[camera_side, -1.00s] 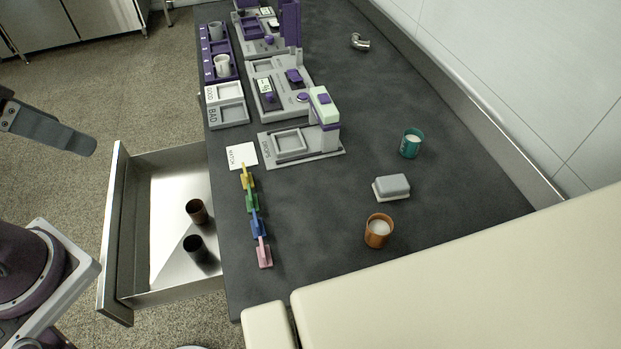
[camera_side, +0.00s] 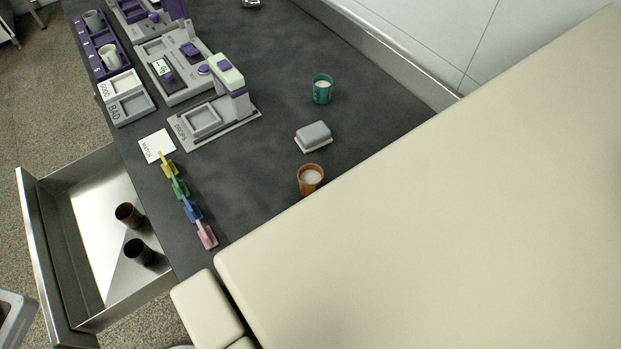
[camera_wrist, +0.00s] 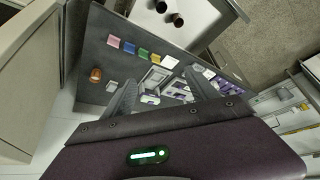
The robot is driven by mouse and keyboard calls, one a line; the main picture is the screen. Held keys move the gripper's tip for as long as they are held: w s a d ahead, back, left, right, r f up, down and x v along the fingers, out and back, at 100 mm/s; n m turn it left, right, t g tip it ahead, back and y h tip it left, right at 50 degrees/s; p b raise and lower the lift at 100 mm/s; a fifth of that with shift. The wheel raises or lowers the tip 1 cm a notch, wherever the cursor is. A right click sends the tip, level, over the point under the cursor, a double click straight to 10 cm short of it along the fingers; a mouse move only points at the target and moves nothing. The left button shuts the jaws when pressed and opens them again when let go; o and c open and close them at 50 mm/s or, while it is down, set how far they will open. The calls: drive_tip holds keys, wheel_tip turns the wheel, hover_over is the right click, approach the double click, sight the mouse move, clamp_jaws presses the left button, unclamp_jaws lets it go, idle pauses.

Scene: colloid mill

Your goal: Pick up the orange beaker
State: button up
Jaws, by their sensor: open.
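The orange beaker (camera_side: 309,185) stands upright on the dark countertop in the side view, with pale contents. It stands close to the edge of a large cream surface that fills the lower right. In the wrist view the orange beaker (camera_wrist: 96,75) is small and far off, left of my fingers. My gripper (camera_wrist: 160,78) is open and empty, high above the counter and well away from the beaker. My gripper does not show in the side view.
Colored scoops (camera_side: 192,210) line the counter's left part. An open drawer (camera_side: 62,240) holds two dark cups.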

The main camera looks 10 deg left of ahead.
wheel_tip(320, 180, up, 5)
drive_tip(key=m+t+h, duration=0.5)
drive_tip(key=m+h, duration=0.2)
drive_tip(key=h, duration=0.1)
hover_over(318, 170)
drive_tip(key=s+a, duration=0.4)
drive_tip(key=s, duration=0.1)
drive_tip(key=f, duration=2.2)
drive_tip(key=d+f, duration=0.1)
drive_tip(key=f, duration=1)
drive_tip(key=shift+t, duration=0.3)
drive_tip(key=x, duration=0.7)
drive_tip(key=shift+w+a+f, duration=0.1)
drive_tip(key=shift+a+f, duration=0.05)
drive_tip(key=shift+f, duration=0.35)
drive_tip(key=c, duration=1.5)
